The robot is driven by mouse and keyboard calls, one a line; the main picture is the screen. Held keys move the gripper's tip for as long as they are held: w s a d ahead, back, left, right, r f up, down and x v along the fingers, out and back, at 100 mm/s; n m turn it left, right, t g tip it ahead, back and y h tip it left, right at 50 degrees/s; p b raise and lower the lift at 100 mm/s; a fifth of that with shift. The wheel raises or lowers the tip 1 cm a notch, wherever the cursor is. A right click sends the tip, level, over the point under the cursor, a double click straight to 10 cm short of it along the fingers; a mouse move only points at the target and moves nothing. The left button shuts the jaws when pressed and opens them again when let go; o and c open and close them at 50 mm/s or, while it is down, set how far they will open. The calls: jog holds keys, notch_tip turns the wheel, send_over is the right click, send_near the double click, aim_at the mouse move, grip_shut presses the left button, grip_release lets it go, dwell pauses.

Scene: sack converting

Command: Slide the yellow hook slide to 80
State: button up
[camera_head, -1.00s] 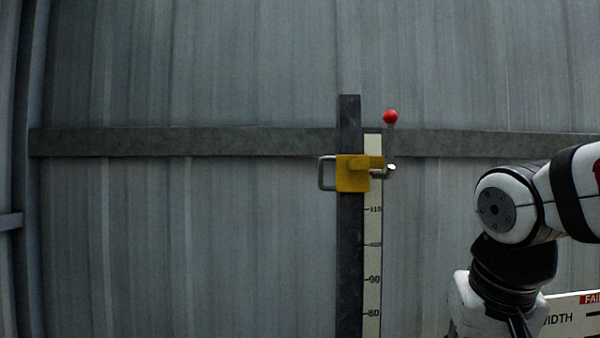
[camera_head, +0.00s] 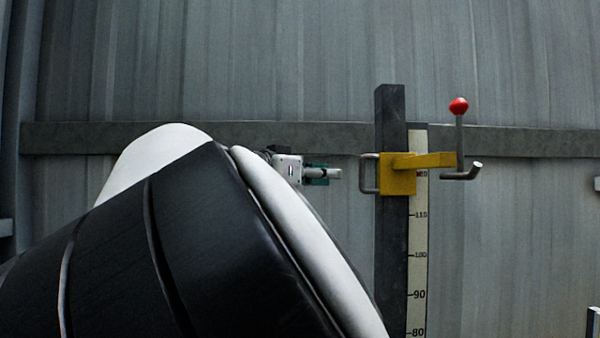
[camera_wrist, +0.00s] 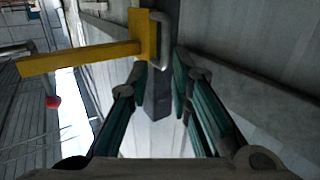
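The yellow hook slide (camera_head: 398,180) sits high on a dark upright post (camera_head: 391,260), beside the 120 mark of the pale scale (camera_head: 418,235). Its grey loop handle (camera_head: 366,174) sticks out to the left. Its yellow arm reaches right to a grey hook (camera_head: 466,174) and a red ball (camera_head: 458,106). My gripper (camera_head: 338,174) is just left of the handle, level with it, with a small gap. In the wrist view my gripper (camera_wrist: 160,75) is open and empty, and the handle (camera_wrist: 165,35) lies just ahead of the fingertips. The yellow arm (camera_wrist: 80,57) shows at left.
The scale shows marks for 110, 100, 90 and 80 below the slide. A dark horizontal rail (camera_head: 200,138) crosses the grey corrugated wall (camera_head: 280,60) behind the post. My arm hides the lower left of the head view. The wall right of the post is clear.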

aim_at(360, 170)
jog(key=x, duration=0.8)
jog(key=r+x, duration=0.1)
jog(key=x, duration=0.3)
jog(key=shift+w+r+p, duration=0.1)
jog(key=shift+w+p, duration=0.3)
jog(key=shift+w, duration=0.15)
grip_shut()
